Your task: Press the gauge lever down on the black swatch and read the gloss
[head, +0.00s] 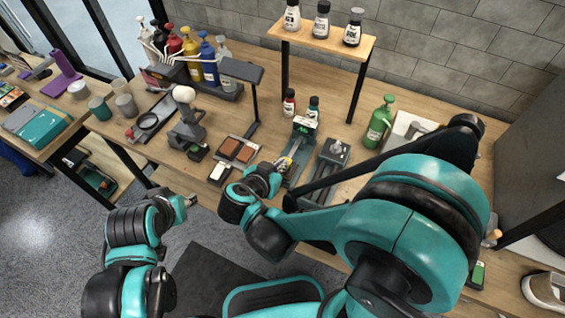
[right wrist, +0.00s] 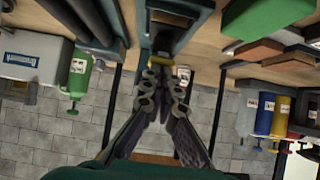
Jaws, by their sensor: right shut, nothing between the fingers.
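My right gripper (head: 284,163) reaches in at the middle of the bench, at the near end of a grey-green device (head: 304,128) that looks like the gauge. In the right wrist view the gripper (right wrist: 165,62) is shut and empty, its tips close to a small yellow piece (right wrist: 184,73), perhaps the lever's end. Whether they touch it I cannot tell. Above the tips is a blue-grey body with a dark recess (right wrist: 178,38). I cannot identify the black swatch or read any gloss value. My left gripper (head: 190,200) hangs near the bench's front edge, its jaws too small to judge.
A grey clamp-like fixture (head: 334,152) stands right of the device. Brown blocks (head: 240,150) and a white block (head: 220,172) lie to its left. A green bottle (head: 380,120) is farther right. A raised wooden shelf (head: 325,38) with bottles stands behind.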

